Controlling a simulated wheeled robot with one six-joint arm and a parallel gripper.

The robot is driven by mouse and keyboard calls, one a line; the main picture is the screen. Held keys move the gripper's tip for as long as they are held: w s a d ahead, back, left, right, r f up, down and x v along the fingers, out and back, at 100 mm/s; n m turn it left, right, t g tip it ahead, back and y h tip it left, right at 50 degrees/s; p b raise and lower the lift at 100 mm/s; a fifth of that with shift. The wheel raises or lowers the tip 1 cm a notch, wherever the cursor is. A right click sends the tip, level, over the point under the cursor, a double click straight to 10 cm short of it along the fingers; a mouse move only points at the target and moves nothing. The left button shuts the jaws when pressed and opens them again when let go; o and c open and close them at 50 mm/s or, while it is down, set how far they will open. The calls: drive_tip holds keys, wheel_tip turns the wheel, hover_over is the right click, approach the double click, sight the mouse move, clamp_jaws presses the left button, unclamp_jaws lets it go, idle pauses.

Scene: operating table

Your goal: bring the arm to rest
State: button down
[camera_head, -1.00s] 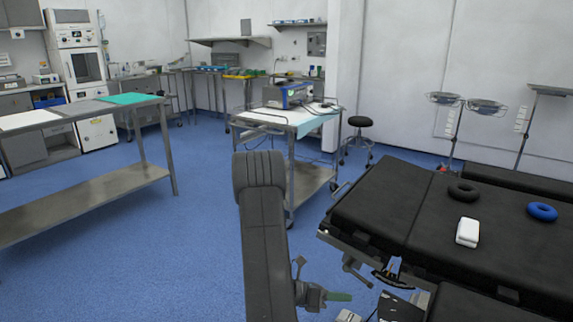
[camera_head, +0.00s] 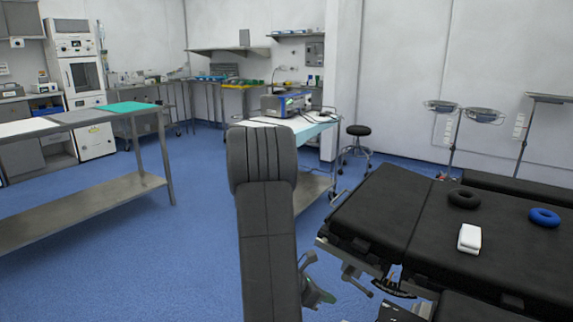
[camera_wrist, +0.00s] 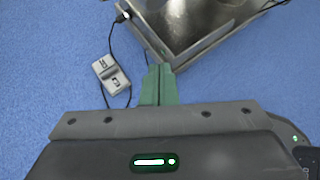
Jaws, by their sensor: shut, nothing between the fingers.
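My gripper (camera_wrist: 158,84) shows in the wrist view with its two green fingers together and nothing between them. It points down over the blue floor, close to a metal base in the picture.
The black operating table (camera_head: 400,208) bears a black ring (camera_head: 464,198), a blue ring (camera_head: 544,217) and a white box (camera_head: 469,238). A grey pedal (camera_wrist: 112,76) with a cable lies beside the metal base (camera_wrist: 195,45). Open floor (camera_head: 170,265) is left.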

drive_tip(key=shift+s+a, duration=0.1)
drive_tip(key=shift+a, duration=0.15)
drive_tip(key=shift+d, duration=0.1)
